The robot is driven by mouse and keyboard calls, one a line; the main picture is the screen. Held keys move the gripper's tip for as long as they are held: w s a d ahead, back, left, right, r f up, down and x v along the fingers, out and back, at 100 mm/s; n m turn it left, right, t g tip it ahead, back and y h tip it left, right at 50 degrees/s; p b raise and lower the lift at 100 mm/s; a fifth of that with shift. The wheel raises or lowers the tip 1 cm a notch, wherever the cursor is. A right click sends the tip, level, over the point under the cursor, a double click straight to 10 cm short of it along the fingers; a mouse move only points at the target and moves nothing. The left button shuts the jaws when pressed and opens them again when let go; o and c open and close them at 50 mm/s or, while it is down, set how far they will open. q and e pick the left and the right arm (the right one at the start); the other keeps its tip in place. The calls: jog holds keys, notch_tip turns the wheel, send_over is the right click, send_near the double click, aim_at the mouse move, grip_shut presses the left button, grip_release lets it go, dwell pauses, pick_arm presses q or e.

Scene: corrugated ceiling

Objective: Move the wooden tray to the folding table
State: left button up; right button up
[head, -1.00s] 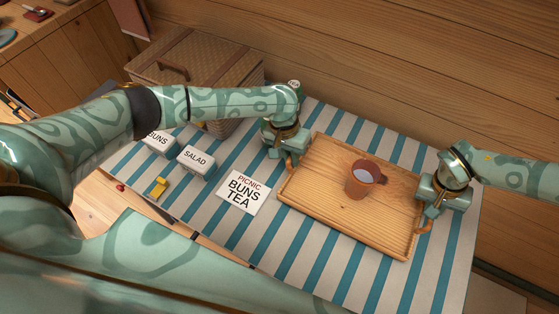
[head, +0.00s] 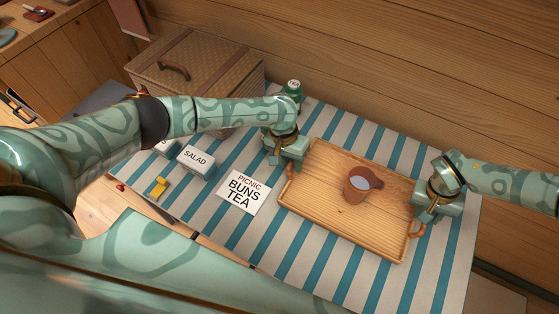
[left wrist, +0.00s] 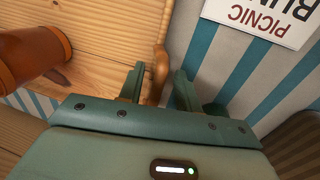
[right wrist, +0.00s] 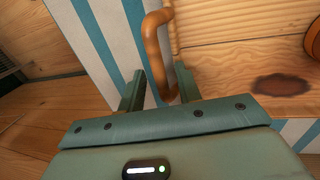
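The wooden tray (head: 335,222) lies on a striped surface, with a brown cup (head: 358,192) standing on it. My left gripper (head: 289,168) is at the tray's left end; the left wrist view shows its fingers (left wrist: 159,86) apart, on either side of the left handle (left wrist: 158,75). My right gripper (head: 424,212) is at the right end; the right wrist view shows its fingers (right wrist: 159,88) apart, with the right handle (right wrist: 152,45) between them. Neither gripper visibly pinches a handle. Contact at the fingertips is hard to see.
A wicker basket (head: 205,62) stands at the back left, beside a green tin (head: 292,88). A PICNIC BUNS TEA card (head: 243,192), a SALAD box (head: 195,160) and a small yellow item (head: 157,187) lie left of the tray. A plank wall runs behind.

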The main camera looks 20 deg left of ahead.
pick_arm(q)
jog(key=shift+r, duration=0.1)
pick_arm(e)
jog(key=shift+a+r, duration=0.1)
jog(key=shift+r, duration=0.25)
pick_arm(q)
notch_tip(320, 180, up, 12)
jog(key=a, duration=0.2)
jog(key=shift+w+a+f, duration=0.15)
jog(key=shift+w+f, duration=0.1)
jog(key=shift+w, duration=0.05)
pick_arm(e)
jog(key=v, duration=1.1)
jog(key=shift+r, duration=0.2)
